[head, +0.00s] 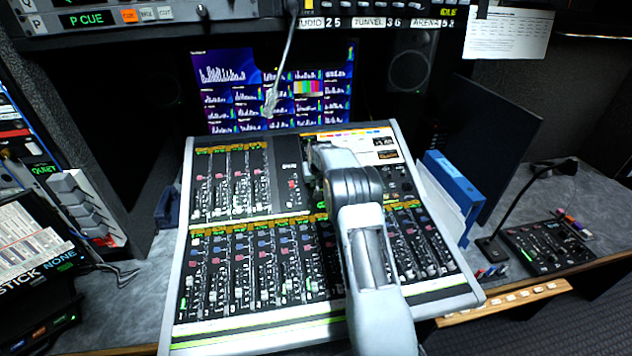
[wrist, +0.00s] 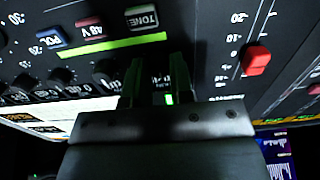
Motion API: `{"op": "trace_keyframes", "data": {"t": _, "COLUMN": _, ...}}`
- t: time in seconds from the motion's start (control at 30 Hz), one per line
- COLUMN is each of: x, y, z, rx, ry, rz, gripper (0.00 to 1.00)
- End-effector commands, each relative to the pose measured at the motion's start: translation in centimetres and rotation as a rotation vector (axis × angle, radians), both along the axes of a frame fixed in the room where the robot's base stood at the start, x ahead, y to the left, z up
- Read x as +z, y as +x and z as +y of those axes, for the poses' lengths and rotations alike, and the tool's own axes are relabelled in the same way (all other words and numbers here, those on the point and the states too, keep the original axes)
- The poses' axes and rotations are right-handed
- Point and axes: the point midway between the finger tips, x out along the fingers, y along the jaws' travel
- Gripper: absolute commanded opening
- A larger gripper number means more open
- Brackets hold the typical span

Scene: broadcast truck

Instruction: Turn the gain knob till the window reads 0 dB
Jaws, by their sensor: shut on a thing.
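In the wrist view my gripper (wrist: 156,78) reaches down to the dark console panel, its two dark fingers close together. They are shut on the gain knob, which is mostly hidden between the fingers in shadow. A small green-lit patch (wrist: 168,99) shows beside the right finger, perhaps part of the window; no reading can be made out. In the head view my arm covers the fingertips and the knob, at the upper right of the mixing console (head: 188,215).
Near my fingers in the wrist view are a TONE button (wrist: 142,18), a red 48 V button (wrist: 90,29), a green strip (wrist: 113,45), other black knobs (wrist: 105,72) and a red fader cap (wrist: 256,60). A blue binder (head: 455,180) stands right of the console.

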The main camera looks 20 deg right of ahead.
Motion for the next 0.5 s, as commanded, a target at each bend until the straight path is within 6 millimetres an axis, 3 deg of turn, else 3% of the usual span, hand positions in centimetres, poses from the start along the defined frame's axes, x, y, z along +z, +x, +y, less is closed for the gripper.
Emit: {"op": "trace_keyframes", "data": {"t": 0.5, "x": -0.22, "y": 0.02, "z": 0.10, "rx": 0.314, "ry": -0.132, "rz": 0.026, "gripper": 0.00}}
